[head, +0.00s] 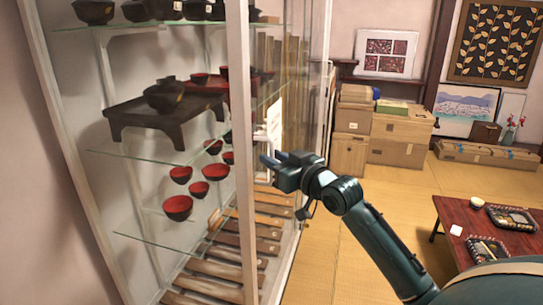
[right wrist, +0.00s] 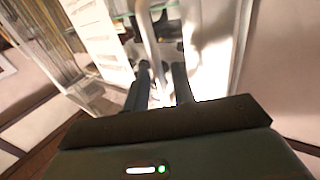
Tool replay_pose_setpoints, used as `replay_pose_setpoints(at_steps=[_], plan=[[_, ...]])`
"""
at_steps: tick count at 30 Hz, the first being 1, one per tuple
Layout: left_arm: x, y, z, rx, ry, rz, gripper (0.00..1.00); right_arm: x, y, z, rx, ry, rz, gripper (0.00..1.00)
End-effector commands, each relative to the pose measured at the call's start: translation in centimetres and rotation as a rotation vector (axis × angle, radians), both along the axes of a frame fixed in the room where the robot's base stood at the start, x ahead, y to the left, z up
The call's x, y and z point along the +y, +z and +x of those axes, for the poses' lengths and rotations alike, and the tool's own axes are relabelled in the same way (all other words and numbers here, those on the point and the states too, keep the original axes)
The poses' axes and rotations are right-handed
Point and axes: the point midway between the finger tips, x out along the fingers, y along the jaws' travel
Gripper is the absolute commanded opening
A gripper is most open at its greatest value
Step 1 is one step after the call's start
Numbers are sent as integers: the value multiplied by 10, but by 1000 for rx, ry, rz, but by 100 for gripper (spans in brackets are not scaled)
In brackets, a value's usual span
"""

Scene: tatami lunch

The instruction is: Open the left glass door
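A tall white-framed glass cabinet fills the left of the head view. A pale upright frame (head: 240,130) crosses its front; I cannot tell clearly which glass pane is the left door or whether it stands ajar. My right gripper (head: 268,160) is at the cabinet front, just right of this upright and below a white paper notice (head: 274,120). In the right wrist view its two dark fingers (right wrist: 162,82) are apart, with a pale bar-like handle (right wrist: 150,38) reaching down toward the gap between them. Contact is unclear. My left gripper is out of view.
Glass shelves hold red-and-black bowls (head: 178,207) and a dark small table (head: 165,115). Cardboard boxes (head: 400,135) stand at the back. A low red table (head: 455,220) with trays is at the right. Tatami floor (head: 345,240) lies open between cabinet and table.

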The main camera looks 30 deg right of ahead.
Motion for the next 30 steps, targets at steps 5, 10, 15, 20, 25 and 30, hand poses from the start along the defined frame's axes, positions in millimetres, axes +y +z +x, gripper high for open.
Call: replay_pose_setpoints(at_steps=[5, 10, 15, 20, 25, 30], plan=[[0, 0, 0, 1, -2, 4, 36, 1, 1, 11, -1, 0, -1, 25], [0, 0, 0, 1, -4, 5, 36, 2, 0, 12, 0, 0, -2, 25], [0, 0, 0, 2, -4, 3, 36, 2, 0, 12, 0, 0, -1, 20], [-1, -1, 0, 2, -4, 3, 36, 2, 0, 12, 0, 0, -1, 7], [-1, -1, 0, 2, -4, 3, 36, 2, 0, 12, 0, 0, -1, 0], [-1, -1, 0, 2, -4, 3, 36, 2, 0, 12, 0, 1, -1, 0]])
